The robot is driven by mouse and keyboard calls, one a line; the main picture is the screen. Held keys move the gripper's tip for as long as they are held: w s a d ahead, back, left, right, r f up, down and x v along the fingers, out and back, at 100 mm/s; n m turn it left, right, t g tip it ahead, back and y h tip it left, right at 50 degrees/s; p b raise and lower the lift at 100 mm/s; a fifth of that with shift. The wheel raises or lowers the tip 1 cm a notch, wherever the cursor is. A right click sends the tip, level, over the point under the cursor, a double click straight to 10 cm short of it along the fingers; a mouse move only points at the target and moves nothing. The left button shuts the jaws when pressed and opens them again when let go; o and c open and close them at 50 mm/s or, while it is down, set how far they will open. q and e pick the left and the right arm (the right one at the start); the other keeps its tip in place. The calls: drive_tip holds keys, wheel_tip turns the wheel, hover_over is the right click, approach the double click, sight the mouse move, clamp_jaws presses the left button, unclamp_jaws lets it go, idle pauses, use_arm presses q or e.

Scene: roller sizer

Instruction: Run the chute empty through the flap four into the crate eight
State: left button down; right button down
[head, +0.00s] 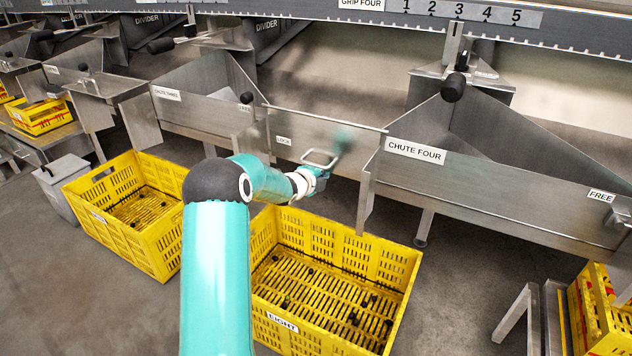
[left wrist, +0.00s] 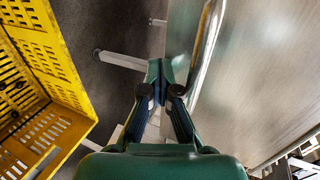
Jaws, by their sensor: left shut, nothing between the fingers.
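Chute four (head: 480,185) is a grey metal trough with a "CHUTE FOUR" label at right in the head view; the visible part of its inside looks bare. A metal panel (head: 350,133) left of it, apparently the flap, carries a "LOCK" label and a loop handle (head: 306,163). Crate eight (head: 262,285) is yellow, labelled "EIGHT", below the panel, with several small dark pieces on its floor. My left gripper (head: 322,178) is shut and empty beside the handle. The left wrist view shows its fingers (left wrist: 161,95) left of the handle bar (left wrist: 207,45). My right gripper is not in view.
Another yellow crate (head: 120,235) stands left of crate eight, below chute three (head: 195,112). A grey bin (head: 62,190) is farther left. A metal stand (head: 540,320) and a yellow crate (head: 597,325) are at lower right. Floor shows between crate eight and the stand.

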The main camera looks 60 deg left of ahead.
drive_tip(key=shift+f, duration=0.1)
